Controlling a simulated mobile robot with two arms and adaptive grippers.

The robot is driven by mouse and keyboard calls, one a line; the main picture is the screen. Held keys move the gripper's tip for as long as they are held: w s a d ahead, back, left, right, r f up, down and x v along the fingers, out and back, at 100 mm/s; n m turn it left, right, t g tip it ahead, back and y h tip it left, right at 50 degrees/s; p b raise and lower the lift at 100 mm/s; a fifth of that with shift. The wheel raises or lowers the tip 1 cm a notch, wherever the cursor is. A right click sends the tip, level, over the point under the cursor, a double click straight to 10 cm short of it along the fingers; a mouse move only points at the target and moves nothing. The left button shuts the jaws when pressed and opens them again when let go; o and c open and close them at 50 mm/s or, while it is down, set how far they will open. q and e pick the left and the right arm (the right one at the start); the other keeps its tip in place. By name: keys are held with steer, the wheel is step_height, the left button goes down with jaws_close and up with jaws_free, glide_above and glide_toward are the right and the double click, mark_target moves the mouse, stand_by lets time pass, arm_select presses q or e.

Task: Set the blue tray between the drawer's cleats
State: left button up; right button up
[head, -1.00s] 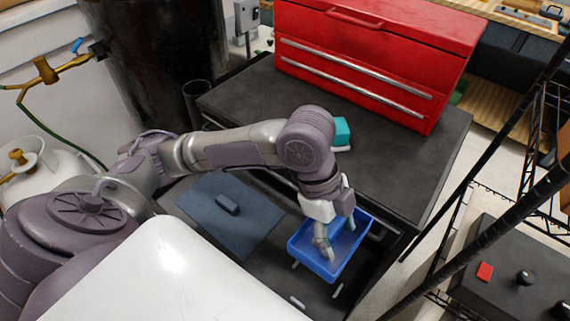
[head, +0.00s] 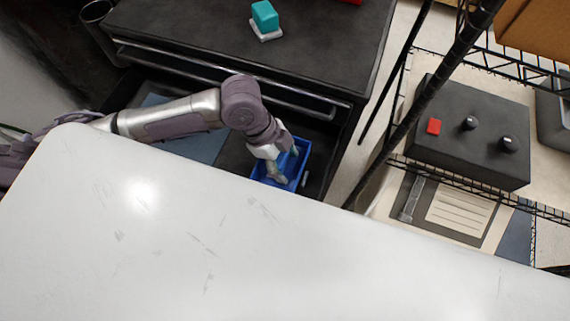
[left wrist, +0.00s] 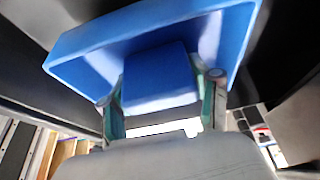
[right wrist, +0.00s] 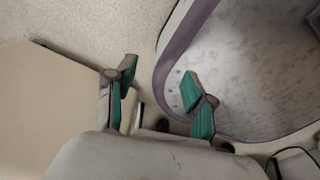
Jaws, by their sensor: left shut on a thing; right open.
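The blue tray (head: 303,150) is at the right end of the open dark drawer (head: 234,160) in the head view. My left gripper (head: 281,165) reaches down into it. In the left wrist view my left gripper (left wrist: 161,92) is shut on a blue upright part of the tray (left wrist: 85,62). A small pale strip, perhaps a cleat (head: 305,179), shows at the tray's right side. Other cleats are hidden. I cannot tell whether the tray touches the drawer floor. My right gripper (right wrist: 160,76) is open and empty in the right wrist view.
A blue-grey mat (head: 200,146) lies left of the tray in the drawer. A teal block (head: 264,15) on a white base stands on the cabinet top (head: 330,45).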

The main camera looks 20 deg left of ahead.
arm_select(q)
steer(key=shift+f, duration=1.3)
steer(key=shift+f, duration=0.1)
steer(key=o, duration=1.4)
steer(key=shift+o, duration=0.2)
steer(key=v, duration=1.2)
steer(key=shift+p, duration=0.4)
